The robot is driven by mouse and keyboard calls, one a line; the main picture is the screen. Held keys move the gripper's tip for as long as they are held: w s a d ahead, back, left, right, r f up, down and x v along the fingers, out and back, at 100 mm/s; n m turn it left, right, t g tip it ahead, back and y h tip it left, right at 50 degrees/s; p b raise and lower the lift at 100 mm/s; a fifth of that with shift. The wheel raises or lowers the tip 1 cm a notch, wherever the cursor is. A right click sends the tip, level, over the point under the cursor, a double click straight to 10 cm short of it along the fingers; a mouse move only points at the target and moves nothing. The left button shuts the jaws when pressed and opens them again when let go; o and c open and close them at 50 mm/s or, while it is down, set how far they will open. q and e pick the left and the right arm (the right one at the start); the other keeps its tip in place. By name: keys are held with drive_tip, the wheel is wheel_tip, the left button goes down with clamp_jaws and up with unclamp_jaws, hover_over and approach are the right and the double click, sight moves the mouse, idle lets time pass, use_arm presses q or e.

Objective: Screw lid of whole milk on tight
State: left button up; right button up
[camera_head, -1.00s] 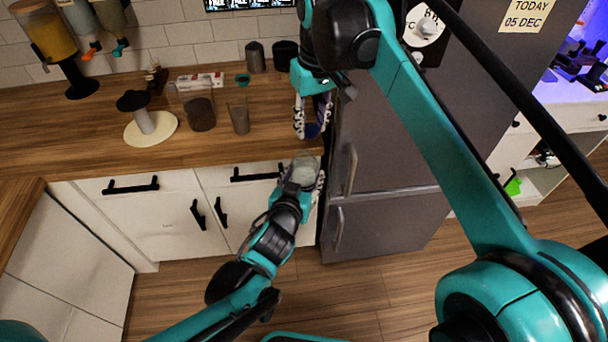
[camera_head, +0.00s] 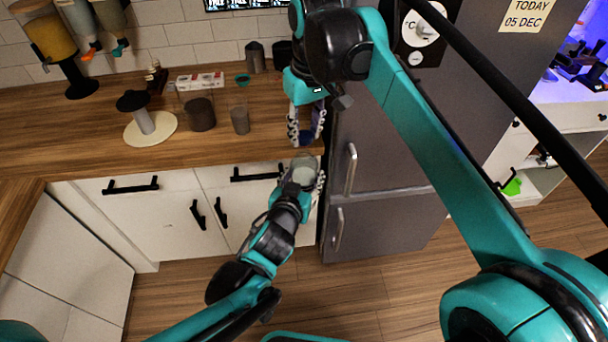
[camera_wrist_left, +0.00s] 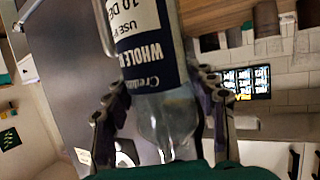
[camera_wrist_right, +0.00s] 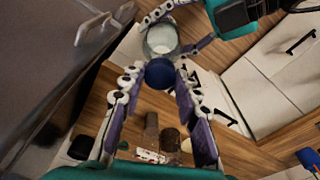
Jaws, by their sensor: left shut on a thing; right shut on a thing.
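The whole milk bottle (camera_wrist_left: 148,45), clear with a dark blue and white label, is held between the fingers of my left gripper (camera_wrist_left: 158,84). In the head view the bottle (camera_head: 303,168) is low in front of the counter edge. The dark blue lid (camera_wrist_right: 160,72) is pinched between the fingertips of my right gripper (camera_wrist_right: 159,78). In the right wrist view the bottle (camera_wrist_right: 161,38) shows just beyond the lid, with white contents. In the head view my right gripper (camera_head: 305,135) is just above the bottle. I cannot tell whether lid and bottle touch.
A grey fridge (camera_head: 385,185) stands close to the right of both grippers. The wooden counter (camera_head: 80,140) behind holds several containers, a tamper-like item (camera_head: 146,120) and dispensers (camera_head: 50,40). White cabinets (camera_head: 150,225) are below it. The floor in front is clear.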

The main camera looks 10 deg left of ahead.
sight(303, 166)
drive_tip(key=shift+f, duration=0.35)
idle(0.6)
drive_tip(key=shift+f, duration=0.9)
drive_tip(key=shift+f, duration=0.55)
